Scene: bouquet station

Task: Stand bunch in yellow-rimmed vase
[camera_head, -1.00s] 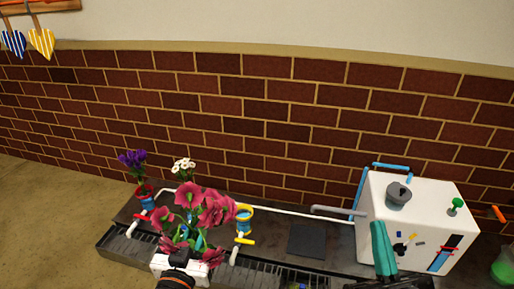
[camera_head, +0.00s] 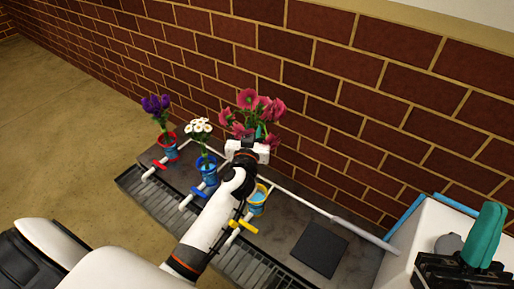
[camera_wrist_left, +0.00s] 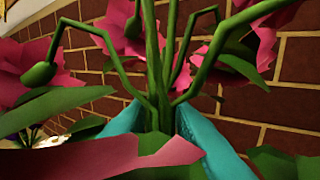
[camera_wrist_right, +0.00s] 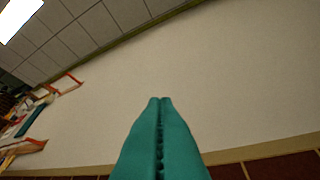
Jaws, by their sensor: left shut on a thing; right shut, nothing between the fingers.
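The pink flower bunch (camera_head: 252,108) is held upright in my left gripper (camera_head: 259,136), above the back of the dark counter. In the left wrist view the teal fingers (camera_wrist_left: 155,125) are shut around its green stems (camera_wrist_left: 155,60), with leaves and petals around them. The yellow-rimmed vase (camera_head: 258,198) is blue, stands on the counter in front of and below the bunch, and is partly hidden by my left arm. The lower stem ends are hidden. My right gripper (camera_head: 484,238) is shut and empty at the right; its closed fingers show in the right wrist view (camera_wrist_right: 160,140).
A red-rimmed vase (camera_head: 168,145) with purple flowers and a blue vase (camera_head: 208,172) with white flowers stand to the left. A white machine (camera_head: 425,240) stands at right. The brick wall (camera_head: 330,90) is close behind.

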